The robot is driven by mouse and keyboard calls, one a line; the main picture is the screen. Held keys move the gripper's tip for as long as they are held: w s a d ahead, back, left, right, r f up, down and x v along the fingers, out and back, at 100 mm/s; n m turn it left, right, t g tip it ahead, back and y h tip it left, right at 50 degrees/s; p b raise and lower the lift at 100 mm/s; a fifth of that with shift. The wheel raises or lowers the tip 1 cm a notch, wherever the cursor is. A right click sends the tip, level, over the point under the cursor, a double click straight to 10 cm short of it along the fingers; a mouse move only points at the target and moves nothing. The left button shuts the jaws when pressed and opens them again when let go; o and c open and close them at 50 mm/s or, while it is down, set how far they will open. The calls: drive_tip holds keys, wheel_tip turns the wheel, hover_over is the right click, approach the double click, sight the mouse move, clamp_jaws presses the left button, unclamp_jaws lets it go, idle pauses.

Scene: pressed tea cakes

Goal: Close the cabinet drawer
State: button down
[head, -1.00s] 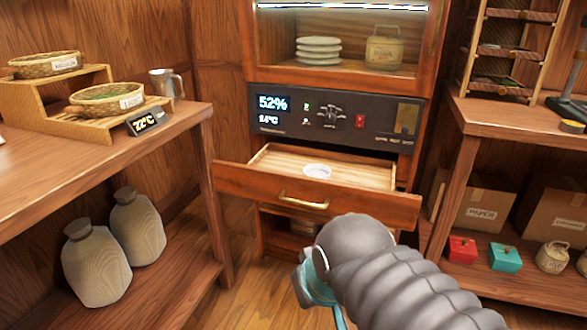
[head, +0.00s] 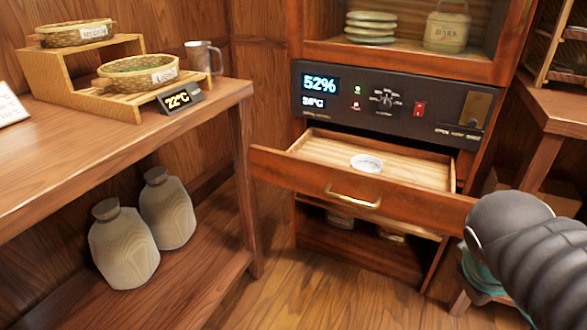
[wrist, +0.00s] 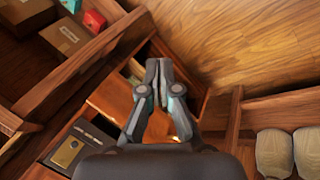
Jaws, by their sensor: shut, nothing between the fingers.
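The cabinet drawer (head: 360,195) is pulled out below the control panel in the head view. Its wooden front with a brass handle (head: 353,198) faces me, and a small round white dish (head: 366,163) lies inside. My gripper (wrist: 158,68) has its fingers together and empty in the wrist view. In the head view my arm is at the right, beside the drawer front's right end, and hides the fingertips. I cannot tell whether the gripper touches the drawer.
The cabinet has a dark control panel (head: 392,103) above the drawer and an open shelf below. Another table (head: 555,100) stands at the right. Floor is clear before the cabinet.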

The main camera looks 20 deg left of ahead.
drive_tip(key=w+a+f+n+t+h+b, duration=0.1)
drive_tip(key=w+a+n+t+h+b, duration=0.15)
drive_tip(key=w+a+n, duration=0.6)
drive_tip(key=n+t+y+b, duration=0.45)
drive_tip(key=n+t, duration=0.65)
drive_tip(key=n, duration=0.8)
approach(289, 158)
drive_tip(key=w+b, duration=0.1)
drive_tip(key=w, duration=0.6)
drive_tip(key=shift+w+d+r, duration=0.1)
drive_tip(key=shift+d, duration=0.05)
drive_tip(key=w+p, duration=0.1)
drive_tip(key=w, duration=0.6)
drive_tip(key=w+d+p, duration=0.1)
drive_tip(key=w, duration=0.6)
drive_tip(key=w+p, duration=0.1)
drive_tip(key=w, duration=0.6)
drive_tip(key=shift+d, duration=0.35)
drive_tip(key=shift+s, duration=0.2)
